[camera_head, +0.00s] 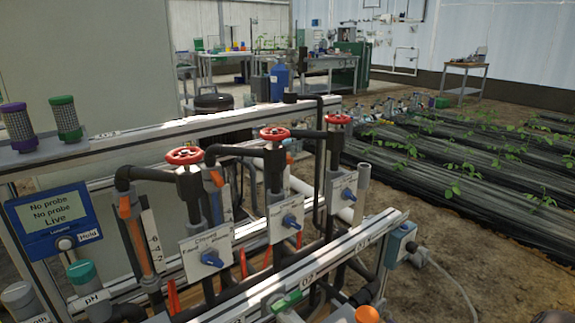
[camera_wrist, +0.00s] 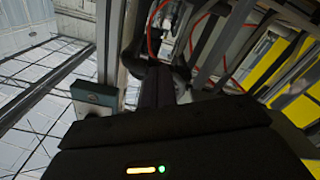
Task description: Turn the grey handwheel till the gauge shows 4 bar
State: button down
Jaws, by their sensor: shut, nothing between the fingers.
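I see no grey handwheel and no pressure gauge in either view. The handwheels that show in the head view are red: a near one (camera_head: 184,155), a middle one (camera_head: 275,133) and a far one (camera_head: 338,119), each on top of a dark valve on black pipe. In the wrist view my gripper (camera_wrist: 156,84) is shut and empty, with its dark fingers together, in front of dark pipework. I cannot tell whether the fingers touch anything. My gripper is not clearly seen in the head view.
White panels with blue knobs (camera_head: 213,258) hang below the red wheels. A green-handled valve (camera_head: 287,301) and a pale blue box (camera_head: 399,243) sit by the front rail. Bare soil lies to the right, before the plant beds (camera_head: 455,165).

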jog(key=v, duration=0.3)
dwell(1.9)
